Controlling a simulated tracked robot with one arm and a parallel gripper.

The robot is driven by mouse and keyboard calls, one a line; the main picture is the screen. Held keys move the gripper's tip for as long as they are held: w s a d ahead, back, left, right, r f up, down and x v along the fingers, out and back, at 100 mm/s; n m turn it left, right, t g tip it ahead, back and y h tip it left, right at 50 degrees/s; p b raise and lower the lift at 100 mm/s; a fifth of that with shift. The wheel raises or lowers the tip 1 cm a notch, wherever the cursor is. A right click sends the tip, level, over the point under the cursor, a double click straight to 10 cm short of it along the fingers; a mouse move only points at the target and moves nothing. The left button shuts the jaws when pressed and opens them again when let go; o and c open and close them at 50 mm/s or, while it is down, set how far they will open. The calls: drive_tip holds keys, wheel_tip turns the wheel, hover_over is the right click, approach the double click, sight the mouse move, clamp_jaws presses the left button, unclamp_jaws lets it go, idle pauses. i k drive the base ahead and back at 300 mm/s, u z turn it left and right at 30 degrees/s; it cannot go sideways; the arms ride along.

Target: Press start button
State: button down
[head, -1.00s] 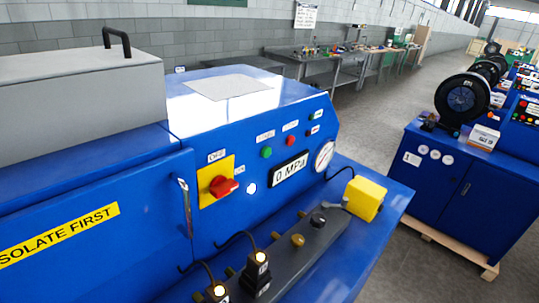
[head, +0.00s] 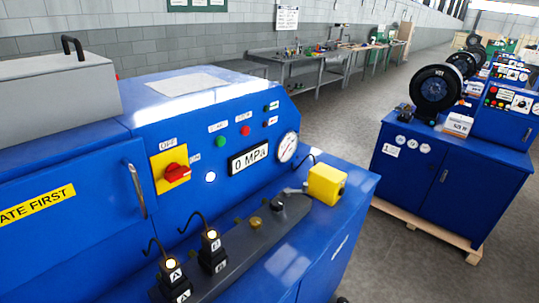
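A blue machine (head: 130,228) fills the left and middle of the head view. Its sloped panel holds a green button (head: 221,141) and a red button (head: 245,130), each under a small white label too small to read surely. A red rotary switch (head: 176,172) on a yellow plate is marked OFF above. A white lamp (head: 210,177) is lit beside it. The display (head: 248,158) reads 0 MPa, next to a round gauge (head: 286,147). My gripper does not show in the head view.
A dark manifold (head: 245,240) with plugs A and B and a yellow box (head: 326,184) stands on the front ledge. Similar blue machines (head: 440,180) line the right. Workbenches (head: 320,60) stand along the back wall. Grey floor (head: 345,125) lies clear between.

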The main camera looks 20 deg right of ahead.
sight(220, 140)
drive_tip(key=z, duration=0.75)
drive_tip(key=k, duration=1)
drive_tip(key=z, duration=0.95)
drive_tip(key=i, duration=1.05)
drive_tip(key=u, duration=0.6)
drive_tip(key=i, duration=1)
drive_tip(key=u, duration=1.05)
drive_tip(key=i, duration=0.25)
drive_tip(key=u, duration=0.1)
